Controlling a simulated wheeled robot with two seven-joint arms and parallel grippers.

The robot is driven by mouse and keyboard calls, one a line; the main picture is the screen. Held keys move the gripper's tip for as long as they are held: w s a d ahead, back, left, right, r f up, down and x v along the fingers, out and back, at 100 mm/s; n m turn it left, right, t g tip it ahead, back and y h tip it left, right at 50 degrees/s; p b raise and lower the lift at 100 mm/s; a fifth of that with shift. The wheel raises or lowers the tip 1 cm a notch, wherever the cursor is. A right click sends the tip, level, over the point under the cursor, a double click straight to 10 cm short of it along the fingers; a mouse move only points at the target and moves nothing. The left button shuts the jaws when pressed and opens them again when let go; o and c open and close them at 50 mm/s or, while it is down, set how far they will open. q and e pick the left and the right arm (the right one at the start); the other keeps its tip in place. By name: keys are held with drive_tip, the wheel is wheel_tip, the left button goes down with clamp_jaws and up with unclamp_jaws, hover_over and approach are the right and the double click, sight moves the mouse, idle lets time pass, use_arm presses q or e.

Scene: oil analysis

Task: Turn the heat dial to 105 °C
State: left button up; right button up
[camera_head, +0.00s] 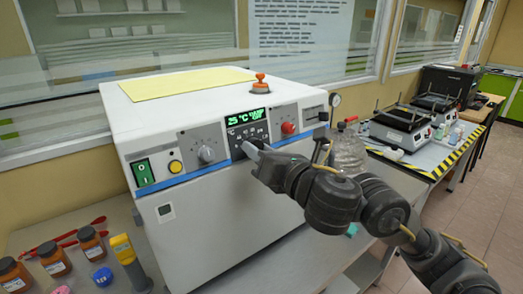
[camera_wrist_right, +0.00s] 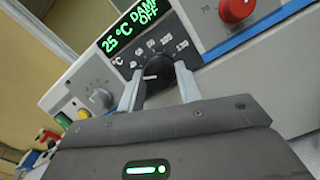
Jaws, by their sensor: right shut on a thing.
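The heat dial (camera_wrist_right: 156,72) is a black round knob on the dark panel of a white oven-like machine (camera_head: 215,215). Numbers from 40 to 130 run around it, and a short white mark shows on its face. The green display (camera_wrist_right: 128,30) above it reads 25 °C and DAMP OFF; it also shows in the head view (camera_head: 246,118). My right gripper (camera_wrist_right: 158,84) is shut on the dial, one finger on each side. My left gripper is not in view.
A red knob (camera_head: 289,128) sits right of the dial, and a grey knob (camera_head: 206,154) sits left. A green switch (camera_head: 142,172) and yellow button (camera_head: 175,166) are further left. Brown jars (camera_head: 53,260) stand at lower left. A glass vessel (camera_head: 347,150) stands behind my right arm.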

drive_tip(key=shift+s+a+r+m+g+h+p, duration=0.1)
drive_tip(key=shift+m+g+h+p, duration=0.4)
drive_tip(key=shift+m+p, duration=2.35)
drive_tip(key=shift+w+a+r+m+g+h+p, duration=0.15)
drive_tip(key=shift+m+h+p, duration=0.65)
drive_tip(key=shift+m, duration=4)
drive_tip(key=shift+s+d+r+m+g+h+p, duration=0.2)
drive_tip(key=shift+m+h+p, duration=0.4)
drive_tip(key=shift+m+p, duration=2.25)
drive_tip(key=shift+a+f+m+b, duration=0.1)
drive_tip(key=shift+a+m+b, duration=0.05)
drive_tip(key=shift+m+b, duration=0.9)
drive_tip(key=o, duration=1)
